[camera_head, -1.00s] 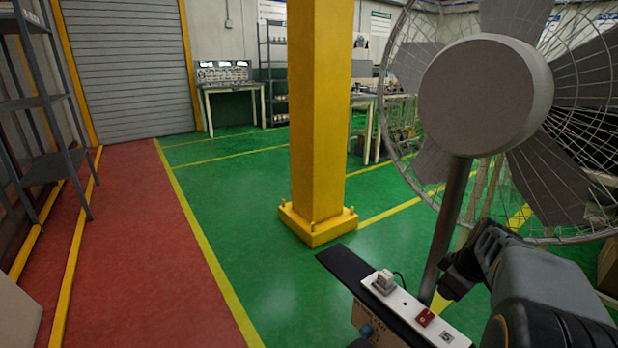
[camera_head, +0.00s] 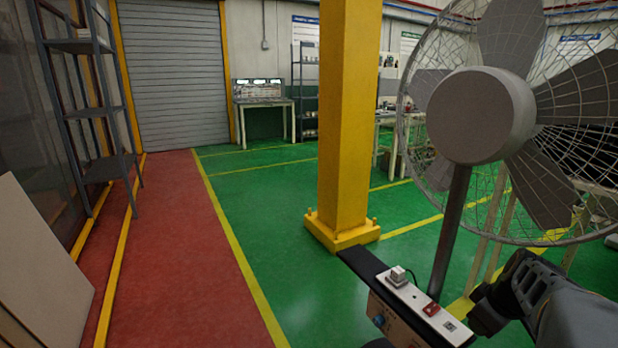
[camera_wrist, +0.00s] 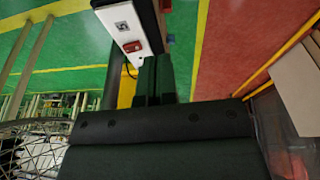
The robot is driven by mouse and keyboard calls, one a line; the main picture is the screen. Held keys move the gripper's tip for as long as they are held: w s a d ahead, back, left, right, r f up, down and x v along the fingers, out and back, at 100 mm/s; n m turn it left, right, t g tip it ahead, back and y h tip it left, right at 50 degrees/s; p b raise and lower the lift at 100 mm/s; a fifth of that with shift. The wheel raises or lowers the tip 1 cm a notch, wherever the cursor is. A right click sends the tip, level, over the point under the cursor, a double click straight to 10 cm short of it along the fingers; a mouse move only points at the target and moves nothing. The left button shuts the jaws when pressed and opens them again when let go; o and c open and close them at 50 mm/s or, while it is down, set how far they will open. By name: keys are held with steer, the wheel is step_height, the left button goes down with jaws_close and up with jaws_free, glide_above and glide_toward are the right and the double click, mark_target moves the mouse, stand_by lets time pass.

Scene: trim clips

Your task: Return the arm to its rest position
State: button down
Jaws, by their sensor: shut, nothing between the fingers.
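My arm (camera_head: 560,305) is folded low at the right edge of the head view, beside the fan pole. In the wrist view my gripper (camera_wrist: 153,65) shows as two dark fingers close together, shut with nothing between them. The fingers point toward a white panel (camera_wrist: 126,28) with a red switch. The panel also shows in the head view (camera_head: 415,297), on a dark bar in front of the arm. I cannot tell the exact gap between the fingers and the panel.
A large caged fan (camera_head: 480,115) stands close on the right. A yellow pillar (camera_head: 345,120) rises in the middle. A grey shelf rack (camera_head: 80,47) and a pale board (camera_head: 40,265) are at the left.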

steer(key=s+a+r+m+p, duration=0.2)
steer(key=s+a+r+p, duration=0.2)
steer(key=a+r+p, duration=0.5)
steer(key=s+a+r+m+p, duration=0.3)
steer(key=a+r+p, duration=0.7)
steer(key=r+p, duration=0.5)
steer(key=shift+s+a+r+m+h+p, duration=0.3)
steer(key=shift+s+r+h+p, duration=0.1)
steer(key=shift+s+p, duration=0.4)
